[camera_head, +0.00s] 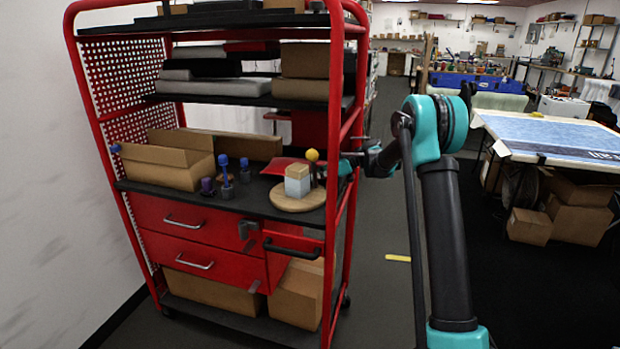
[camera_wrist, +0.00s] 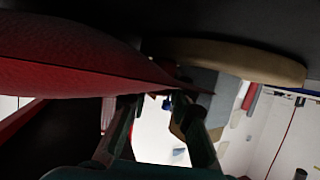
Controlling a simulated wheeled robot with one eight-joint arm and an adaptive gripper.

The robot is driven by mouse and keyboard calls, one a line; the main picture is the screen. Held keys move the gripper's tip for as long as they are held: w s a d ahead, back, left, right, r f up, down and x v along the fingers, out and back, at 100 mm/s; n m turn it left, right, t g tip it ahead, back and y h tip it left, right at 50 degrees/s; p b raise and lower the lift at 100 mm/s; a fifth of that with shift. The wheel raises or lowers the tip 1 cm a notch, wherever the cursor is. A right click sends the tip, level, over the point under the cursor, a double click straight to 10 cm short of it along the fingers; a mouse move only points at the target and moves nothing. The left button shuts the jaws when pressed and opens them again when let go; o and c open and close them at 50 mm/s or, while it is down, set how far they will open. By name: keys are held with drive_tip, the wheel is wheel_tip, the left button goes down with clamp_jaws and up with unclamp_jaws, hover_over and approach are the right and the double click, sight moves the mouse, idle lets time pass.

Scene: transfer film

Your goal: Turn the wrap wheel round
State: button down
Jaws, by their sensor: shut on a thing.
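The wrap wheel is a round wooden disc (camera_head: 296,196) on the black shelf of the red cart. A peg with a yellow ball knob (camera_head: 312,155) rises behind the box. My gripper (camera_head: 333,168) reaches in from the right and is shut on the peg; the exact contact is partly hidden. The wrist view is upside down: the disc's rim (camera_wrist: 235,58) is at the top, and the gripper's fingers (camera_wrist: 155,115) are below it, with the knob (camera_wrist: 177,130) partly behind one finger.
A red padded pouch (camera_head: 283,165) lies just behind the disc and fills the left of the wrist view (camera_wrist: 70,60). Blue-topped tools (camera_head: 225,175) and an open carton (camera_head: 165,165) stand left. The cart's red upright (camera_head: 352,110) is close to my arm.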

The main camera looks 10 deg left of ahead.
drive_tip(key=c, duration=1.3)
unclamp_jaws()
drive_tip(key=shift+v, duration=3.75)
drive_tip(key=shift+c, duration=0.3)
